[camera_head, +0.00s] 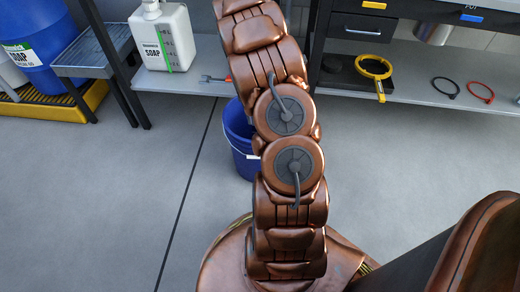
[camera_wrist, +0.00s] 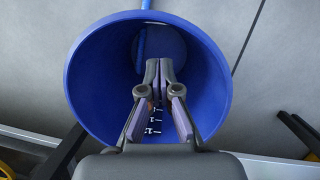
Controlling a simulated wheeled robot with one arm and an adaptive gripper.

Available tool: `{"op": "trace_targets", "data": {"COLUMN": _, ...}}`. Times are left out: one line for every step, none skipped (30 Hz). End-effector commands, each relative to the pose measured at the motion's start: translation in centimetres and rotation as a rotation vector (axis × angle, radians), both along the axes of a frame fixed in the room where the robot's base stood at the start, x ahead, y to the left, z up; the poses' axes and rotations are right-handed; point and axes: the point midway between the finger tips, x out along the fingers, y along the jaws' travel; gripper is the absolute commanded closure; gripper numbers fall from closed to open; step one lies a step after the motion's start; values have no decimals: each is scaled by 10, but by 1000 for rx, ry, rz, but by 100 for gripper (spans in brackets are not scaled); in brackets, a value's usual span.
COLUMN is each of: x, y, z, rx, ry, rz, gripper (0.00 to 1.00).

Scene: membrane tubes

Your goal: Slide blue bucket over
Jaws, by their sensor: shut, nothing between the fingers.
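The blue bucket (camera_head: 238,137) stands on the grey floor in front of the lower shelf, partly hidden behind my copper arm in the head view. In the wrist view the open mouth of the bucket (camera_wrist: 92,75) faces the camera, with white graduation marks on its inner wall. My gripper (camera_wrist: 158,68) is shut and empty, with its fingertips seen against the bucket's interior. I cannot tell how deep the tips reach, or whether they touch the wall. The gripper is hidden in the head view.
A white soap jug (camera_head: 163,38) stands on the lower shelf (camera_head: 205,78). A blue soap drum (camera_head: 35,45) sits on a yellow pallet (camera_head: 60,108) at left. A yellow ring tool (camera_head: 374,67) and red and black rings lie on the right shelf. The floor (camera_head: 110,190) left of the bucket is clear.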

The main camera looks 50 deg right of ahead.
Motion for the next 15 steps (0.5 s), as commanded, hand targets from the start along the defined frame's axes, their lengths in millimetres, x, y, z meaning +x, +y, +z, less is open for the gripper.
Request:
{"op": "trace_targets", "data": {"x": 1, "y": -12, "z": -13, "rx": 5, "ry": -4, "rz": -18, "gripper": 100}}
{"op": "trace_targets", "data": {"x": 2, "y": -18, "z": -20, "rx": 8, "ry": -7, "rz": -27, "gripper": 100}}
{"op": "trace_targets", "data": {"x": 3, "y": -24, "z": -29, "rx": 12, "ry": -12, "rz": -36, "gripper": 100}}
{"op": "trace_targets", "data": {"x": 3, "y": -29, "z": -34, "rx": 15, "ry": -15, "rz": -45, "gripper": 100}}
{"op": "trace_targets", "data": {"x": 4, "y": -33, "z": -39, "rx": 16, "ry": -18, "rz": -52, "gripper": 100}}
{"op": "trace_targets", "data": {"x": 4, "y": -37, "z": -46, "rx": 20, "ry": -22, "rz": -60, "gripper": 100}}
{"op": "trace_targets", "data": {"x": 5, "y": -40, "z": -50, "rx": 22, "ry": -26, "rz": -65, "gripper": 100}}
{"op": "trace_targets", "data": {"x": 5, "y": -43, "z": -54, "rx": 24, "ry": -29, "rz": -69, "gripper": 100}}
{"op": "trace_targets", "data": {"x": 6, "y": -46, "z": -58, "rx": 26, "ry": -32, "rz": -75, "gripper": 100}}
{"op": "trace_targets", "data": {"x": 6, "y": -48, "z": -60, "rx": 27, "ry": -35, "rz": -78, "gripper": 100}}
{"op": "trace_targets", "data": {"x": 6, "y": -49, "z": -61, "rx": 27, "ry": -36, "rz": -80, "gripper": 100}}
{"op": "trace_targets", "data": {"x": 6, "y": -51, "z": -64, "rx": 28, "ry": -38, "rz": -82, "gripper": 100}}
{"op": "trace_targets", "data": {"x": 6, "y": -51, "z": -65, "rx": 29, "ry": -38, "rz": -83, "gripper": 100}}
{"op": "trace_targets", "data": {"x": 6, "y": -51, "z": -67, "rx": 28, "ry": -38, "rz": -84, "gripper": 100}}
{"op": "trace_targets", "data": {"x": 6, "y": -51, "z": -70, "rx": 29, "ry": -39, "rz": -84, "gripper": 100}}
